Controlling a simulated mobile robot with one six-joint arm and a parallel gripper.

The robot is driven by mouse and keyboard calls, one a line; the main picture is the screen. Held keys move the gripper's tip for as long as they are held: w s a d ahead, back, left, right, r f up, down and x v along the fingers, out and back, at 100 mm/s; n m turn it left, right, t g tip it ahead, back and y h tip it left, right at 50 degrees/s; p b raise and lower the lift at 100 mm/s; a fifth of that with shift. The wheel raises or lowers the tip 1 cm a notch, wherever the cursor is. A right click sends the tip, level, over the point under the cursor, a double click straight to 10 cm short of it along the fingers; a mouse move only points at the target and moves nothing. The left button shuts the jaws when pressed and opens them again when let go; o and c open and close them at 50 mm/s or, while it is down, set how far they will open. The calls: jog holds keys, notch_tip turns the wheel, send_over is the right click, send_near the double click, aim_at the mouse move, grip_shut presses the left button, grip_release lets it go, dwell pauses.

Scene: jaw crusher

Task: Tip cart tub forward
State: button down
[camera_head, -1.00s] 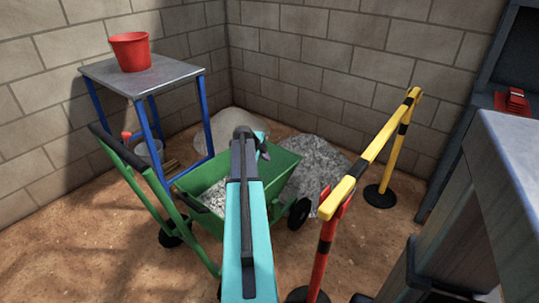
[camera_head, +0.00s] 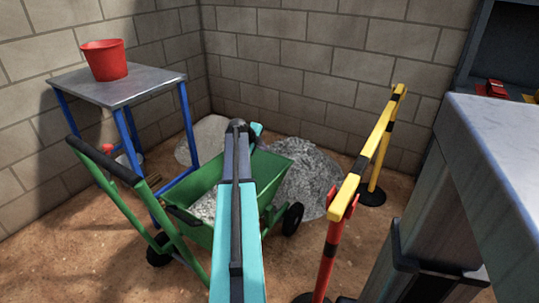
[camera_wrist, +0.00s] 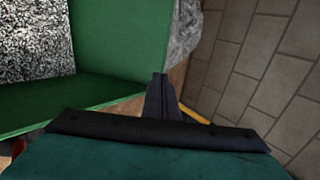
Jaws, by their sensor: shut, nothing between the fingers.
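The green cart tub (camera_head: 283,172) stands upright on its wheels in the head view and holds grey gravel (camera_head: 204,207). Its handle (camera_head: 106,160) rises at the left. My arm crosses in front of the tub and hides part of it, and my gripper cannot be made out there. In the wrist view, my gripper (camera_wrist: 161,78) is shut and empty. It lies just outside the tub's green wall (camera_wrist: 120,40), close to the rim. Gravel (camera_wrist: 30,40) shows inside the tub at the left. Whether the fingers touch the tub cannot be told.
A grey gravel heap (camera_head: 308,178) lies behind the cart against block walls. A blue-legged table (camera_head: 130,88) with a red bucket (camera_head: 105,60) stands at the left. A yellow barrier (camera_head: 370,150) and a grey bench (camera_head: 510,140) stand at the right.

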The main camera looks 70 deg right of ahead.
aim_at(276, 157)
jog(key=b+x, duration=0.2)
jog(key=x, duration=1.2)
jog(key=shift+w+b, duration=0.1)
jog(key=shift+b, duration=0.25)
